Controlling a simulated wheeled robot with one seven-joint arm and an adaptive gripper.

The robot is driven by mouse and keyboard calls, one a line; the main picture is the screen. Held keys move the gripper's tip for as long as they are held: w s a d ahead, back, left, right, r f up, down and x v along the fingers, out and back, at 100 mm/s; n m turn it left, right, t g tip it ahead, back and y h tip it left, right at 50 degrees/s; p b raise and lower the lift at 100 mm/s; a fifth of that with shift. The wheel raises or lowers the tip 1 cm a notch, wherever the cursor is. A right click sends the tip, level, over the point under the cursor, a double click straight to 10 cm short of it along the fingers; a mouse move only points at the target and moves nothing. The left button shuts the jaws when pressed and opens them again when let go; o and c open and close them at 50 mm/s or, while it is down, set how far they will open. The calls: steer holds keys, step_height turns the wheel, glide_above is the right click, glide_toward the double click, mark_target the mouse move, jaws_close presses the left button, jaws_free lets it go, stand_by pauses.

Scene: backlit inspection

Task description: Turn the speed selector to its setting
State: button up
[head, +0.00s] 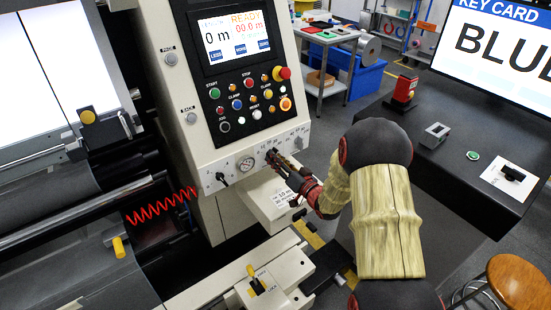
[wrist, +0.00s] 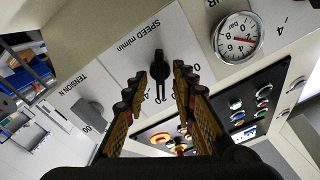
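The speed selector (wrist: 152,67) is a black knob with a narrow pointer bar, on a pale panel under the label "SPEED m/min" in the wrist view. My gripper (wrist: 160,73) is open, with one dark ribbed finger on each side of the knob. Gaps show between the knob and both fingers, so it is not clamped. In the head view my gripper (head: 272,158) is at the lower front of the machine panel and covers most of the selector. The selector's scale is largely hidden, so I cannot read its setting.
A grey tension knob (wrist: 91,113) and a round pressure gauge (wrist: 237,37) flank the selector. Above are coloured push buttons (head: 250,100) and a display (head: 236,35) reading "READY". At right a monitor (head: 500,45) shows "KEY CARD" and part of a word, "BLU", above a dark desk (head: 450,172).

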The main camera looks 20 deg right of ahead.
steer(key=s+d, duration=0.2)
steer(key=s, duration=0.9)
steer(key=s+d+f+g+h, duration=0.2)
steer(key=d+f+g, duration=0.1)
steer(key=f, duration=0.4)
steer(key=s+d+f+g+h, duration=0.2)
steer(key=d+f+g, duration=0.1)
steer(key=f, duration=0.3)
steer(key=s+d+g+h, duration=0.25)
steer(key=s+g, duration=0.35)
steer(key=s, duration=0.3)
steer(key=s+a+r+n+y, duration=0.1)
steer(key=s+a+r, duration=0.4)
steer(key=a+r, duration=0.3)
steer(key=s+a+r+n+y, duration=0.1)
steer(key=s+a+r, duration=0.4)
steer(key=a+r, duration=0.3)
steer(key=s+a+r+n+y, duration=0.1)
steer(key=s+a+r, duration=0.4)
steer(key=a+r, duration=0.4)
step_height(320, 180, up, 3)
steer(key=shift+s+r+n, duration=0.2)
steer(key=shift+n, duration=0.2)
